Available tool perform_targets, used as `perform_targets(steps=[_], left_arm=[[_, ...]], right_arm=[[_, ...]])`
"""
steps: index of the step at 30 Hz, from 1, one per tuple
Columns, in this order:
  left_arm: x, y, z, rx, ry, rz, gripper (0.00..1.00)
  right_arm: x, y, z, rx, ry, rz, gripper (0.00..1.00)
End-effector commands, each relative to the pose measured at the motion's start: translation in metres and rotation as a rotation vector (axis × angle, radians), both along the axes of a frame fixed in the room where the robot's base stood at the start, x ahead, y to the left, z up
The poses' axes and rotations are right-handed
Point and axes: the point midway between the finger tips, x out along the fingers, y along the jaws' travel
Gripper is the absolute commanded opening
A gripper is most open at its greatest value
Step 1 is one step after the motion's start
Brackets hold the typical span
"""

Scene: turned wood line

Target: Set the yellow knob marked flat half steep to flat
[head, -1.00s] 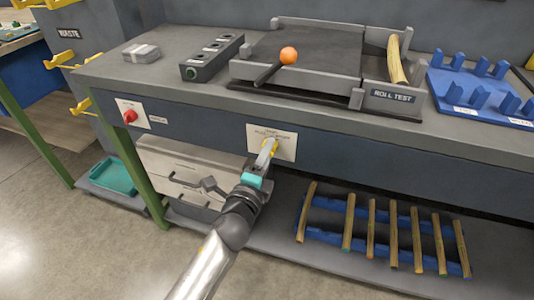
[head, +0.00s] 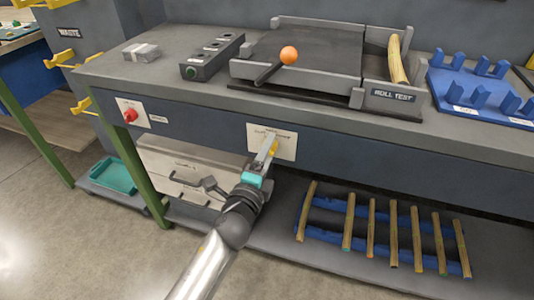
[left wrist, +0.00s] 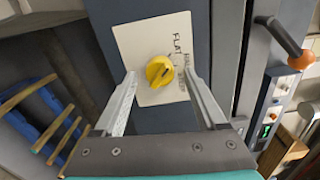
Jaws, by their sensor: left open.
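The yellow knob (left wrist: 159,71) sits on a white plate (left wrist: 145,38) in the left wrist view. A dark line runs across its face at a slant. The word FLAT is readable on the plate; the other lettering is partly hidden by a finger. I cannot tell surely which mark the line points to. My left gripper (left wrist: 159,76) is open, with one finger on either side of the knob and gaps between. In the head view my left gripper (head: 268,148) is at the white plate (head: 286,143) on the bench front, largely covering the knob. My right gripper is not seen.
A red knob (head: 130,115) on another plate is at the left of the bench front. Spindles (head: 394,235) lie on the shelf below.

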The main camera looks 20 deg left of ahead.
Motion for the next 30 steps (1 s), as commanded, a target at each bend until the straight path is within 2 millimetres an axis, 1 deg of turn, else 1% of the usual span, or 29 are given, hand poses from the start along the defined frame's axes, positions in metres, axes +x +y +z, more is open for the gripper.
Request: perform_targets(steps=[4, 8, 18, 30], left_arm=[[-0.004, 0.000, 0.000, 0.000, 0.001, 0.000, 0.74], [-0.016, 0.001, -0.001, -0.002, 0.003, 0.001, 0.74], [-0.069, 0.002, -0.001, -0.001, 0.003, 0.001, 0.74], [-0.129, 0.005, -0.001, -0.001, 0.004, 0.003, 0.74]], right_arm=[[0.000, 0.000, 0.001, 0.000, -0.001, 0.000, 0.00], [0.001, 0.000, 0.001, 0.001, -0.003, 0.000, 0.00], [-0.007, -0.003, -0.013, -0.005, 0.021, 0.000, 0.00], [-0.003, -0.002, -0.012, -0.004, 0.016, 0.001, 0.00]])
